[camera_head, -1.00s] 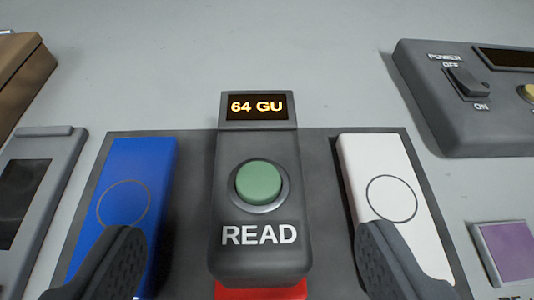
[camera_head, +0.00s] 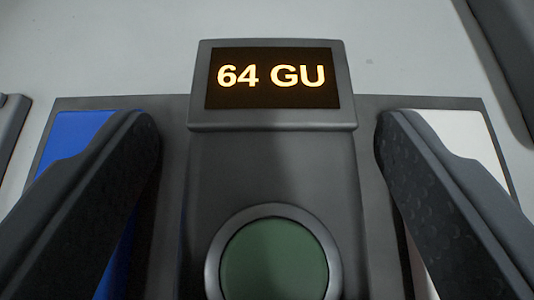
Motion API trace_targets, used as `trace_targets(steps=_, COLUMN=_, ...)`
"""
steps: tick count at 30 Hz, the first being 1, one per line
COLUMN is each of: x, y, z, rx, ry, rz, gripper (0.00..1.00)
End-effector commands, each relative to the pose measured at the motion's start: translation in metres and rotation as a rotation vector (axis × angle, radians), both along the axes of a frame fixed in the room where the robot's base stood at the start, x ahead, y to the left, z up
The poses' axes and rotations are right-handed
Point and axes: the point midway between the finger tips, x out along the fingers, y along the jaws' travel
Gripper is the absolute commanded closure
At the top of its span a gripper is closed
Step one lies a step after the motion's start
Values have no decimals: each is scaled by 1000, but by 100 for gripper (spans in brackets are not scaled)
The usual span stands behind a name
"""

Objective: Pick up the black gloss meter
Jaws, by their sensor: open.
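The black gloss meter (camera_head: 274,168) is a dark grey-black box. It has a raised display (camera_head: 271,78) reading "64 GU" at its far end and a round green button (camera_head: 274,262) nearer me. Its near end is cut off by the frame's lower edge. My gripper (camera_head: 267,135) is open, one dark finger on each side of the meter. A visible gap lies between each finger and the meter's sides, and nothing is held. How far down the fingers reach beside it I cannot tell.
The meter stands on a dark grey mat (camera_head: 385,104). A blue panel (camera_head: 72,137) lies to the left and a white panel (camera_head: 455,130) to the right, both partly hidden by my fingers. Grey devices show at the left edge and upper right corner. The light surface behind is clear.

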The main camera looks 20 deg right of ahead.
Motion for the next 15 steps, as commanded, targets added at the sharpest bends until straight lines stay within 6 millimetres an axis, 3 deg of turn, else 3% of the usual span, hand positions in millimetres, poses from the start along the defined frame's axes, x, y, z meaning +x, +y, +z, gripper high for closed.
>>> trace_targets(steps=6, x=0, y=-1, z=0, rx=0, ry=1, rz=-1, gripper=31)
trace_targets(steps=12, x=0, y=-1, z=0, rx=0, ry=1, rz=-2, gripper=87)
trace_targets(steps=14, x=0, y=-1, z=0, rx=0, ry=0, rz=-2, gripper=100)
trace_targets(steps=15, x=0, y=-1, z=0, rx=0, ry=0, rz=-2, gripper=100)
